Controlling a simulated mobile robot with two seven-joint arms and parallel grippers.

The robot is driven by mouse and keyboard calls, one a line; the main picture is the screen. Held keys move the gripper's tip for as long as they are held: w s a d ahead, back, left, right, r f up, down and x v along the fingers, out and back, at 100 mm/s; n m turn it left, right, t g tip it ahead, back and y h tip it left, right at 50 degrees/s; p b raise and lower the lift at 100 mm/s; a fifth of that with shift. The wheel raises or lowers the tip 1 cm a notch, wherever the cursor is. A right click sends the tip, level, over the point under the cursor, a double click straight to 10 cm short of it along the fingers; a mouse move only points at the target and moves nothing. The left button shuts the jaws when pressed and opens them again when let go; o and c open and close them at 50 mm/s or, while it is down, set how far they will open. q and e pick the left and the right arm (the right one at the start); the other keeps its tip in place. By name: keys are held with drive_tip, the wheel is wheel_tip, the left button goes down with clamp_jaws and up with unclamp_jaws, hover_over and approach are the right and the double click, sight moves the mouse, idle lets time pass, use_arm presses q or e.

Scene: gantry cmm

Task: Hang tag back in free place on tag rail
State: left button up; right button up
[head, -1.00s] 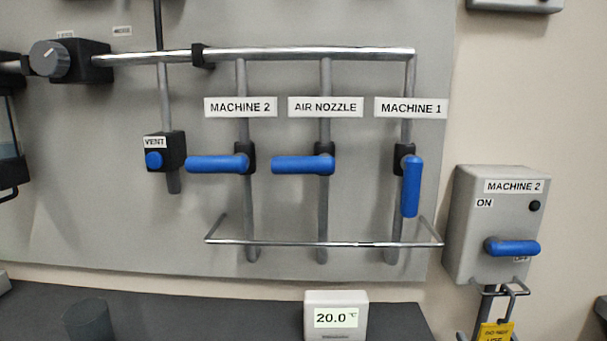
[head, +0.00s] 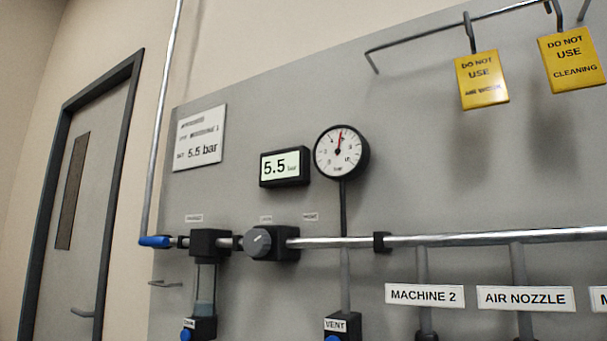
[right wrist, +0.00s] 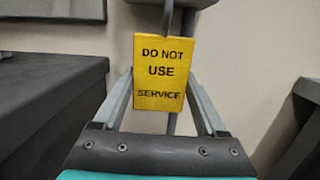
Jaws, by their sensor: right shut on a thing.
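A yellow tag reading DO NOT USE SERVICE (right wrist: 162,115) is between the fingers of my right gripper (right wrist: 160,78) in the right wrist view. The gripper is shut on it. A dark hook (right wrist: 168,16) shows at the tag's top edge; whether the tag still hangs from a support is unclear. The tag rail (head: 415,41) is at the top right of the head view. Two yellow tags hang on it, one with a blurred last line (head: 482,82) and one reading CLEANING (head: 572,60). Bare rail shows left of the first tag. My left gripper is in neither current view.
Below the rail are a round gauge (head: 341,153), a 5.5 display (head: 284,167) and a horizontal pipe (head: 470,239). A door (head: 75,200) is at the left. In the right wrist view a dark bench (right wrist: 45,95) is at the left and a grey box is above the tag.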

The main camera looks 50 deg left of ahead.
drive_tip(key=shift+r+p, duration=1.2)
drive_tip(key=shift+r, duration=0.25)
drive_tip(key=r+v, duration=0.1)
drive_tip(key=v, duration=0.9)
drive_tip(key=shift+r, duration=0.25)
